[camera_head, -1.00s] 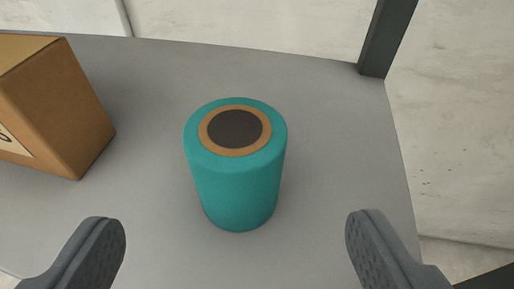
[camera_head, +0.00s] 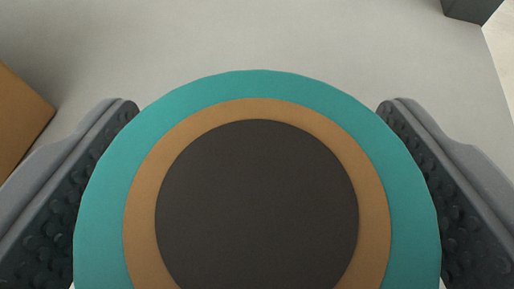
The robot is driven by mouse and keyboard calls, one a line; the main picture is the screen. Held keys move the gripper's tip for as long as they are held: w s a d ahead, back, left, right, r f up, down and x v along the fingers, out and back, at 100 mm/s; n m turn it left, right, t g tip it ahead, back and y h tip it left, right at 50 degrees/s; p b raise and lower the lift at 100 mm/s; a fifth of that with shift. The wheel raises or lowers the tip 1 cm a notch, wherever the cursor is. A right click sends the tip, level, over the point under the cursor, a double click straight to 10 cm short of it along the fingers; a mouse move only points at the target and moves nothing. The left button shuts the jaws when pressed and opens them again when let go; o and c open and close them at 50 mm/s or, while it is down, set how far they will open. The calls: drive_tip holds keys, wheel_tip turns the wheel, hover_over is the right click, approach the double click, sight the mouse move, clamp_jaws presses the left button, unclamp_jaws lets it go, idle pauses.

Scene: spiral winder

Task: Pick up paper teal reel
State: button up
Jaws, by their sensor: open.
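The teal paper reel (camera_head: 258,85) fills the lower middle of the view, seen from above at close range. Its top shows a teal outer ring, a brown ring and a dark round centre. My gripper (camera_head: 258,125) is open, with one dark studded finger pad on the left of the reel and one on the right. The pads lie close along the reel's sides; I cannot tell whether they touch it. The reel's side wall and base are hidden.
A brown cardboard box (camera_head: 18,115) stands on the grey table (camera_head: 250,35) at the left edge, near the left finger. A dark post (camera_head: 470,8) stands at the top right, by the table's right edge. The table behind the reel is clear.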

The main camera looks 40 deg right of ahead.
drive_tip(key=shift+w+d+f, duration=0.1)
drive_tip(key=shift+w+f, duration=0.05)
drive_tip(key=shift+w, duration=0.05)
drive_tip(key=c, duration=1.1)
